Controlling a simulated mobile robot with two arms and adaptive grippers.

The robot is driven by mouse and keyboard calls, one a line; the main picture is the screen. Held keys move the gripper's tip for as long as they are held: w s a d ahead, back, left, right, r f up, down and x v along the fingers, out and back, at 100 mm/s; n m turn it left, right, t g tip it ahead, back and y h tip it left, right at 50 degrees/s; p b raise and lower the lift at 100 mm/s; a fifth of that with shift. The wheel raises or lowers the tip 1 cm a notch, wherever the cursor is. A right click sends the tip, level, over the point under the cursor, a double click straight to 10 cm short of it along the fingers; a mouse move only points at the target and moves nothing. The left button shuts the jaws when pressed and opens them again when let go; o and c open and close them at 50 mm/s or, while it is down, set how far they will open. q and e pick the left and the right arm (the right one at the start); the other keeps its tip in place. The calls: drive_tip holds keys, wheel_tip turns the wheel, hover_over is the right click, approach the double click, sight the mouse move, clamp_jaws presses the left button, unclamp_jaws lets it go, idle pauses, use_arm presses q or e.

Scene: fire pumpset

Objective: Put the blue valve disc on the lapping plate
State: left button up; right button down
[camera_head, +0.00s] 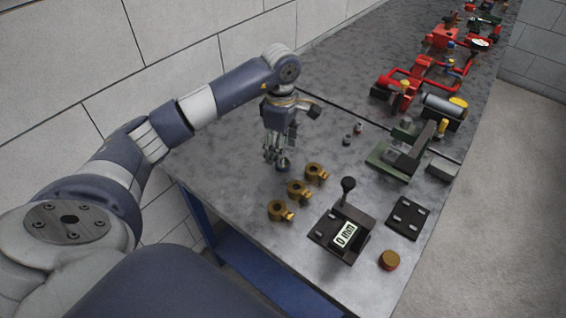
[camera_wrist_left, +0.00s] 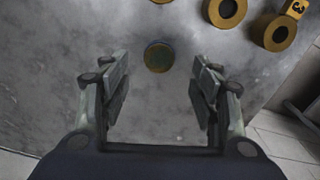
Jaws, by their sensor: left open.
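The blue valve disc (camera_head: 283,164) is a small dark blue round piece on the grey bench, at my left gripper's fingertips. I cannot tell for sure which piece is the lapping plate; a flat black slotted plate (camera_head: 408,218) lies at the right. My right gripper is not in view.
Several brass ring-shaped fittings (camera_head: 299,189) stand close to the disc. A black lever device with a white label (camera_head: 345,235) and a brass round piece (camera_head: 390,260) are near the front. A green vise-like fixture (camera_head: 395,158) and red pipework (camera_head: 420,80) stand farther back. The bench's left part is clear.

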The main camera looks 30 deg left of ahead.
use_arm(q)
wheel_tip(320, 180, down, 4)
drive_tip(key=shift+r+p, duration=0.2)
drive_tip(key=shift+p, duration=0.45)
drive_tip(key=shift+f, duration=0.4)
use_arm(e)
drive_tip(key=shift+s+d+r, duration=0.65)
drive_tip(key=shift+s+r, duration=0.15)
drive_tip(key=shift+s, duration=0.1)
use_arm(q)
clamp_jaws()
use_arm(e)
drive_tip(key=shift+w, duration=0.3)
